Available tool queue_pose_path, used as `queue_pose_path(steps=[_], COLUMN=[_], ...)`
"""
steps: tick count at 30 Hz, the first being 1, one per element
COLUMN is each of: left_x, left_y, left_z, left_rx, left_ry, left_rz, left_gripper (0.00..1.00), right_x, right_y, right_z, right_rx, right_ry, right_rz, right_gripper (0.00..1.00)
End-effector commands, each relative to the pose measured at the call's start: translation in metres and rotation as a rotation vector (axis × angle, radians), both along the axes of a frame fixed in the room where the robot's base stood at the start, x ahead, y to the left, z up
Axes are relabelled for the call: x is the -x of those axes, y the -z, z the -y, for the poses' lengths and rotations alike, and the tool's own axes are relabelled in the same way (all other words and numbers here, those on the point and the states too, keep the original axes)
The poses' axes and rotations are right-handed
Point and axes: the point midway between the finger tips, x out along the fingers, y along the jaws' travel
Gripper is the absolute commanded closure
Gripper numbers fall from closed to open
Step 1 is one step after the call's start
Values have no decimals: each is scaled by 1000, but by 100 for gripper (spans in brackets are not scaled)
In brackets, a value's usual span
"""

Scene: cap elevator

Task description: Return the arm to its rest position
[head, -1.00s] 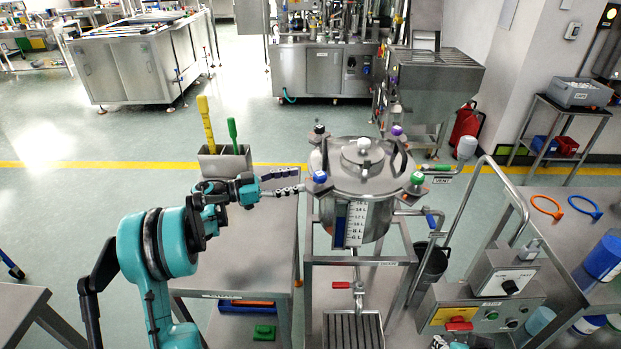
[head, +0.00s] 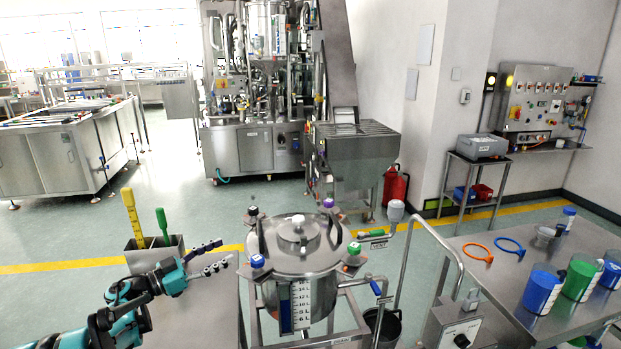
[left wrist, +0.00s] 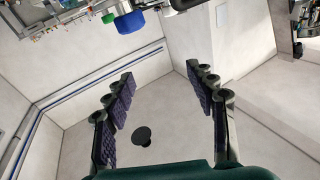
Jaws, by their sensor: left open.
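My left arm, teal and black, comes in from the lower left in the head view. Its gripper (head: 208,258) is open and empty, over the steel side table and left of the steel tank (head: 300,262). The blue cap knob (head: 257,261) on the tank is a little to the right of the fingertips and apart from them. In the left wrist view the two dark padded fingers of the gripper (left wrist: 165,95) stand wide apart with nothing between them. A blue round thing (left wrist: 130,22) shows beyond them at the top. My right gripper is not in view.
A steel holder (head: 153,255) with a yellow and a green tool stands behind the gripper. At right, a table (head: 470,262) carries orange and blue rings and several blue and green containers. A control box (head: 455,325) stands at the lower right. Open floor lies behind.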

Motion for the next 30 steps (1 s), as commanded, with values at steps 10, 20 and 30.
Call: queue_pose_path(steps=[10, 20, 30], left_x=[4, 128, 283], left_y=[-161, -54, 98], left_z=[-1, 9, 95], left_rx=[116, -24, -310], left_ry=[-716, -1117, -908], left_rz=[197, -353, -919], left_gripper=[44, 44, 44], right_x=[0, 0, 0], right_y=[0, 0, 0], right_z=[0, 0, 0], right_rx=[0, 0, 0], right_ry=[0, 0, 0], right_rz=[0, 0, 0], right_gripper=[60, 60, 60])
